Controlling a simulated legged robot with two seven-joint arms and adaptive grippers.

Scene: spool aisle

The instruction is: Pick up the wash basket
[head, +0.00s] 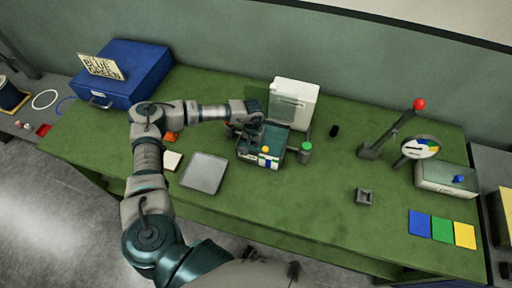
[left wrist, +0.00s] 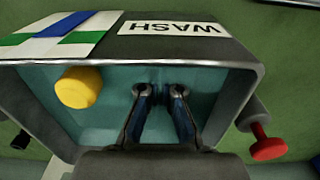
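The wash basket (head: 275,138) is a dark grey open box with a teal inside, standing on the green table left of centre. In the left wrist view, the basket (left wrist: 240,50) shows a white WASH label, upside down, and a blue, green and white checked patch. A yellow round piece (left wrist: 79,87) is inside it. My left gripper (head: 250,122) is over the basket's far left part. My right gripper is out of view.
A red knob (left wrist: 268,148) is beside the basket. A grey tray (head: 204,173) lies to the left. The table centre right of the jar is mostly clear.

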